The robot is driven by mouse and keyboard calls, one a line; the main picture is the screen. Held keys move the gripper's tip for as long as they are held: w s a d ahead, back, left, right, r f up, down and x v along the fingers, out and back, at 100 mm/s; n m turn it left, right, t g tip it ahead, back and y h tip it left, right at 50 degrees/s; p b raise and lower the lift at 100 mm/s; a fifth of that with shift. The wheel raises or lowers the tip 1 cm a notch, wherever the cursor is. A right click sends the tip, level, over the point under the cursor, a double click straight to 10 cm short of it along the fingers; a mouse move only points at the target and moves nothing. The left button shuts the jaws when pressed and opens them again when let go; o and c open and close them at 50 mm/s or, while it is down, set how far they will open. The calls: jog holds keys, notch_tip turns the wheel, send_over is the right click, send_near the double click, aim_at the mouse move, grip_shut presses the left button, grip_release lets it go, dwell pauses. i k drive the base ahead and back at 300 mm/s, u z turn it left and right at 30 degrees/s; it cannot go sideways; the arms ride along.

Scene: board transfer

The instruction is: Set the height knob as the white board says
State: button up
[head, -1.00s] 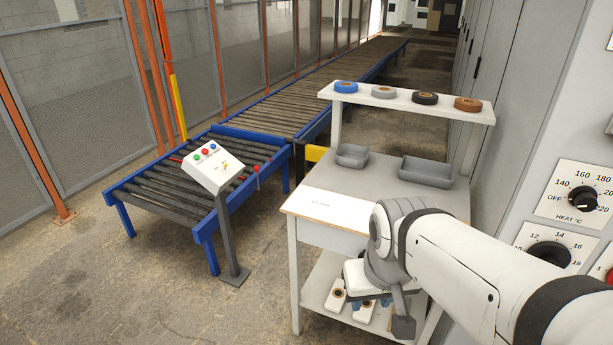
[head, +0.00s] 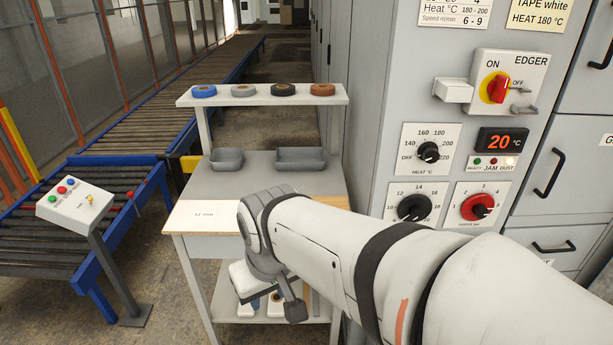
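The white board (head: 184,222) lies flat on the worktable, and its print reads "12 mm". My arm covers its right part. The height knob (head: 413,208) is a black dial on the grey machine, with a scale showing 12, 14 and 16 among its marks; its own name label is hidden or unreadable. Where its pointer stands is too small to tell. My gripper (head: 256,303) hangs low in front of the table, well left of the knob and apart from it. It is mostly hidden by my arm, and its fingers are unclear.
Above the height knob is the heat knob (head: 428,152); to the right is a red knob (head: 478,207). The display (head: 501,142) reads 20 °C. A red switch (head: 495,88) is higher up. Grey trays (head: 300,159) and tape rolls (head: 283,89) stand at the table's back.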

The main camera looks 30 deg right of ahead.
aim_at(415, 208)
jog(key=z, duration=2.65)
jog(key=k, duration=1.25)
jog(key=u, duration=0.9)
jog(key=i, duration=1)
jog(key=u, duration=0.1)
